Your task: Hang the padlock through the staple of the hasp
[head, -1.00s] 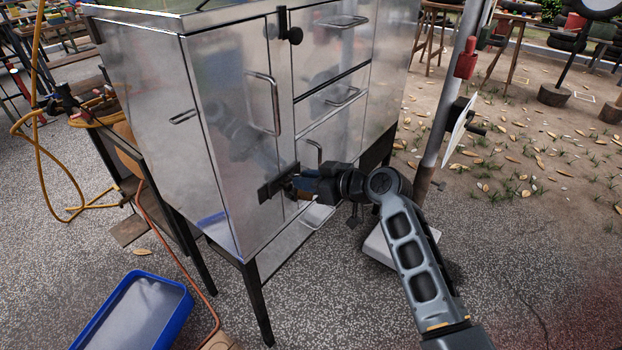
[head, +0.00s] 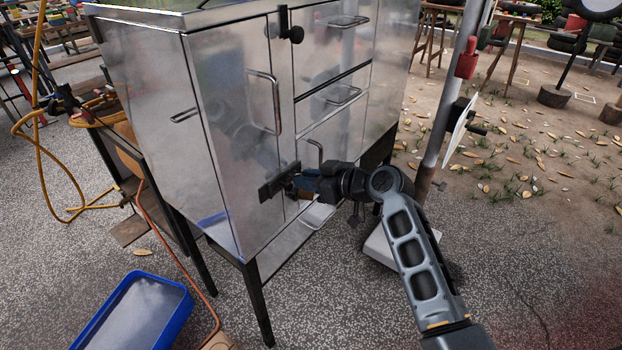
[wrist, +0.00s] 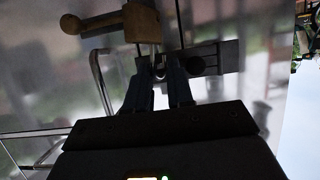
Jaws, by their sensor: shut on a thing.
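The hasp (head: 278,182) is a dark plate across the seam of the metal cabinet's door. In the wrist view it is a grey bar (wrist: 228,56) with a dark round knob. The padlock has a brass-brown body (wrist: 142,22) with a knobbed piece sticking out to the left; in the head view it is a small brown patch (head: 304,194) beside the hasp. My gripper (head: 308,185), with blue fingers (wrist: 160,75), is shut on the padlock near its shackle, right at the hasp. The staple is mostly hidden, and I cannot tell whether the shackle passes through it.
The cabinet (head: 235,120) stands on dark legs, with bar handles (head: 274,105) near the hasp. A blue tray (head: 135,315) lies on the ground at lower left. A grey post (head: 445,110) rises behind my arm. An orange hose (head: 165,230) runs down at left.

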